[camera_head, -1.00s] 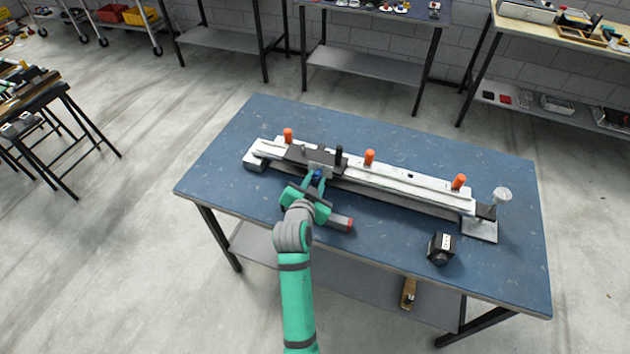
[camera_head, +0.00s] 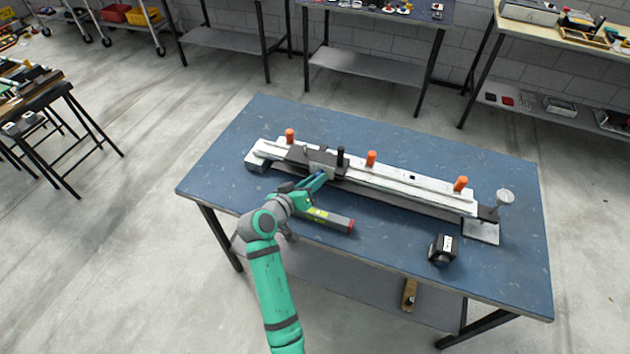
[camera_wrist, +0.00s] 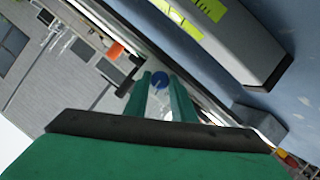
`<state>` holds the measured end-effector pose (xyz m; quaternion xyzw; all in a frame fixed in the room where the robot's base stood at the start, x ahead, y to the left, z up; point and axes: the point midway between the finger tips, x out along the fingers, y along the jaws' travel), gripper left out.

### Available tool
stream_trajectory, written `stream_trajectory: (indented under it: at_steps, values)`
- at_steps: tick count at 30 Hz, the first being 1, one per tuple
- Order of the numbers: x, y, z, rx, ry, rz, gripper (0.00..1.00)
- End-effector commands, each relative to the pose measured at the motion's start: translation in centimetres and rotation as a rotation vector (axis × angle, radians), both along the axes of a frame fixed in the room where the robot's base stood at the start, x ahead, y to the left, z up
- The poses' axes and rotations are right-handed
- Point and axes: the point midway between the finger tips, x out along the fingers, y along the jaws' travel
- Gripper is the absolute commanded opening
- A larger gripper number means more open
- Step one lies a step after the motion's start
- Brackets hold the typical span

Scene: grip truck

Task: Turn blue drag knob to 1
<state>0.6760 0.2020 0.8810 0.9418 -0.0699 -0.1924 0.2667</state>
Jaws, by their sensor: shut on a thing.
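The blue drag knob (camera_wrist: 160,79) shows as a small round blue face with a pale mark, between the tips of my two green fingers in the wrist view. I cannot read the mark. My gripper (camera_wrist: 160,92) is shut on the knob. In the head view my gripper (camera_head: 318,179) reaches from the lower left to the front of the black carriage (camera_head: 312,156) on the long white rail device (camera_head: 405,185). There the knob is mostly hidden by the fingers.
A grey bar with a yellow label and red end (camera_head: 325,220) lies close below my gripper. A black box (camera_head: 441,249) stands at the table's front right. Orange knobs (camera_head: 371,158) line the rail. The blue table (camera_head: 400,265) is clear at the front middle.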

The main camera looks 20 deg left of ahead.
Motion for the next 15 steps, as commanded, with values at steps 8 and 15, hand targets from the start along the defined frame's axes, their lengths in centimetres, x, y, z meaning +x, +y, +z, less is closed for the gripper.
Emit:
stream_trajectory:
  at_steps: [8, 15]
  values:
    - [0.02, 0.20, -0.09, -0.190, 0.005, 0.002, 0.01]
    - [0.03, 0.23, -0.13, -0.281, 0.009, 0.000, 0.01]
